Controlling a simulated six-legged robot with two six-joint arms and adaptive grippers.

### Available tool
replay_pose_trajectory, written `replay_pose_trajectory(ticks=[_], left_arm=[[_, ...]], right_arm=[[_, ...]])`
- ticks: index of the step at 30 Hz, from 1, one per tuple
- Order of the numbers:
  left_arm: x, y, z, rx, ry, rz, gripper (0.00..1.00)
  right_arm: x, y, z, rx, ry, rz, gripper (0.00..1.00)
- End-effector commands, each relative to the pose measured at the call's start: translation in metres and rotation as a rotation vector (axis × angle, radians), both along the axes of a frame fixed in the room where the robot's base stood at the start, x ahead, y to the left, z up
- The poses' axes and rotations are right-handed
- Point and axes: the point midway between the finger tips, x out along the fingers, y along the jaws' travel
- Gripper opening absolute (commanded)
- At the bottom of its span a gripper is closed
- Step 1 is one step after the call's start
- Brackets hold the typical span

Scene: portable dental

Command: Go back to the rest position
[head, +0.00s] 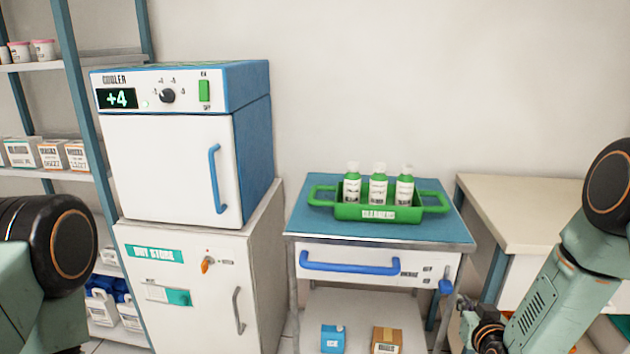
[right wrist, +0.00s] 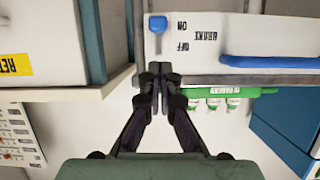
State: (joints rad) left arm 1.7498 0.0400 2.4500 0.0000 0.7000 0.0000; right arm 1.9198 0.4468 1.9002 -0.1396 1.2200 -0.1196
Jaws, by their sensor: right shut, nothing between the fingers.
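My right gripper (head: 488,338) is low at the right of the head view, partly cut by the bottom edge. In the right wrist view its two fingers (right wrist: 158,75) are together with nothing between them. The fingertips appear in front of the cart's face, near the blue brake lever (right wrist: 158,24), and look apart from it. The same brake lever (head: 445,287) hangs at the cart's right front corner in the head view. Part of my left arm shows at the left edge, but its gripper is out of view.
The cart (head: 465,240) has a blue drawer handle (head: 350,265) and carries a green carrier (head: 350,212) with three bottles. A cooler (head: 160,165) stands on a white cabinet (head: 190,330) to its left. A cream bench (head: 520,205) is behind my right arm.

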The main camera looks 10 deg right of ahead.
Motion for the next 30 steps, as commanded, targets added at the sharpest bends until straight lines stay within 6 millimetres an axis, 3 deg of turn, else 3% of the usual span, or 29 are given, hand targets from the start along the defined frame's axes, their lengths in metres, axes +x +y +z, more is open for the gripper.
replay_pose_trajectory(ticks=[3, 9, 15, 19, 21, 24, 30], left_arm=[[0.0, 0.0, 0.0, 0.0, 0.0, 0.0, 0.4], [0.0, 0.0, 0.0, 0.0, 0.0, 0.0, 0.4], [0.0, 0.0, 0.0, 0.0, 0.0, 0.0, 0.4], [0.0, 0.0, 0.0, 0.0, 0.0, 0.0, 0.4], [0.0, 0.0, 0.0, 0.0, 0.0, 0.0, 0.4], [0.0, 0.0, 0.0, 0.0, 0.0, 0.0, 0.4], [0.0, 0.0, 0.0, 0.0, 0.0, 0.0, 0.4]], right_arm=[[-0.044, 0.03, -0.045, 0.089, 0.206, 0.019, 0.0], [-0.146, 0.089, -0.106, 0.184, 0.572, 0.072, 0.0], [-0.266, 0.131, -0.135, 0.215, 0.924, 0.118, 0.0], [-0.333, 0.145, -0.136, 0.201, 1.105, 0.147, 0.0], [-0.359, 0.149, -0.135, 0.184, 1.168, 0.165, 0.0], [-0.38, 0.152, -0.134, 0.158, 1.219, 0.192, 0.0], [-0.384, 0.153, -0.137, 0.148, 1.23, 0.203, 0.0]])
